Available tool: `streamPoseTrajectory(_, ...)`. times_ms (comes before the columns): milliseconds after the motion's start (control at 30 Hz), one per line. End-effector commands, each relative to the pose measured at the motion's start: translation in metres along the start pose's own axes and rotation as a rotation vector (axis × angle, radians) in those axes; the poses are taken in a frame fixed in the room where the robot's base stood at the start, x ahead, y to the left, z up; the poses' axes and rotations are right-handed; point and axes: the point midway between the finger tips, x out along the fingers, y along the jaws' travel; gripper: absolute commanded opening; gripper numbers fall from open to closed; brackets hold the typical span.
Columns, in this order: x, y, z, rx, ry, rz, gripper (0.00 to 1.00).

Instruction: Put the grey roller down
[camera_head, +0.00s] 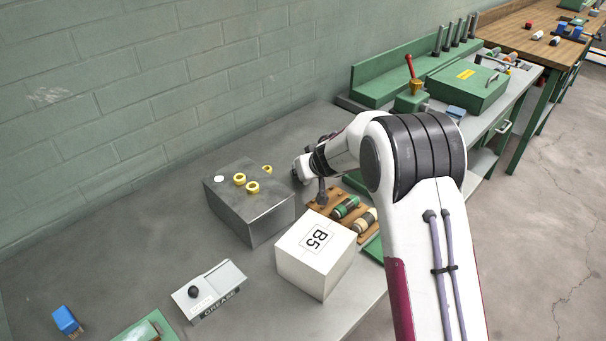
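My gripper (322,192) hangs at the end of my white arm, above the far end of a wooden rack (318,207). Only a small dark part of it shows, and I cannot tell whether its fingers are open or shut. I cannot pick out a grey roller near it; the wrist and forearm hide much of that area. On the rack lie a roller with a green middle (346,207) and a cream roller (366,220), both with dark parts.
A grey metal block (262,212) with yellow rings stands left of the rack. A white box marked B5 (318,256) stands in front. A grease box (209,291) is at front left. A green case (467,88) and upright dark posts (455,35) stand behind my arm.

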Motion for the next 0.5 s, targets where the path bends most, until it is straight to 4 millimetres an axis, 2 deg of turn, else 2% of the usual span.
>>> streamPoseTrajectory(500,0.0069,0.0005,0.0071,0.000,0.000,0.002,0.00)
